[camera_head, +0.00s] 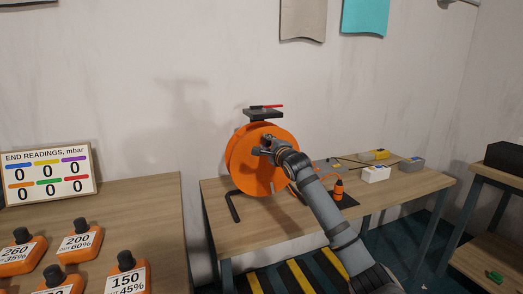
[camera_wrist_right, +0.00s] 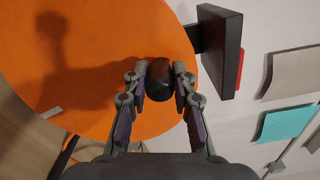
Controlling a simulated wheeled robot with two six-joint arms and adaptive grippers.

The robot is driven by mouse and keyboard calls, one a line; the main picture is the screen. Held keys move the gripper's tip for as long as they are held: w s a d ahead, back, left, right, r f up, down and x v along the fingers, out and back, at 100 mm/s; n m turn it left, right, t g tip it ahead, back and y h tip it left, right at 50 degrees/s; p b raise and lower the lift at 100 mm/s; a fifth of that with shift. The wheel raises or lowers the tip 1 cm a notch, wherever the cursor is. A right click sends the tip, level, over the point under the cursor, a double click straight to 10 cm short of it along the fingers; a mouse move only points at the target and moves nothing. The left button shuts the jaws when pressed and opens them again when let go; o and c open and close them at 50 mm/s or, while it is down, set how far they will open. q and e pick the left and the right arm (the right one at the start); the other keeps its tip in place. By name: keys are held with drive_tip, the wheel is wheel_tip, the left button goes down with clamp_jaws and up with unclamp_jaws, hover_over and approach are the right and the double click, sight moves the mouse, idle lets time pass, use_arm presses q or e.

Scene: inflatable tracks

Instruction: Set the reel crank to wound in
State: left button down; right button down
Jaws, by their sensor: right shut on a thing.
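The orange reel (camera_head: 250,173) stands upright on the middle table, on a black stand with a bent foot (camera_head: 233,208). Its orange face also fills much of the right wrist view (camera_wrist_right: 110,65). The dark, rounded crank knob (camera_wrist_right: 159,80) sits between the two fingers of my right gripper (camera_wrist_right: 159,86), which is shut on it. In the head view my right gripper (camera_head: 270,148) is at the front face of the reel, and the knob is mostly hidden there. A black plate (camera_head: 263,115) with a red lever (camera_head: 267,106) sits on top of the stand. My left gripper is not in view.
White and grey blocks (camera_head: 376,174) and an orange-and-black fitting (camera_head: 338,190) lie on the table right of the reel. A shelf (camera_head: 497,178) stands at the right.

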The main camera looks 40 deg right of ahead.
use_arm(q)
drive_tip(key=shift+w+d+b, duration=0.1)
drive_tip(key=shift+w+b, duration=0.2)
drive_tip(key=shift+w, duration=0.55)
use_arm(e)
drive_tip(key=shift+s+d+r+m, duration=0.1)
drive_tip(key=shift+d+m, duration=0.45)
drive_tip(key=shift+m, duration=0.05)
drive_tip(key=c, duration=1.1)
unclamp_jaws()
drive_tip(key=shift+s, duration=0.25)
drive_tip(key=shift+v, duration=3.55)
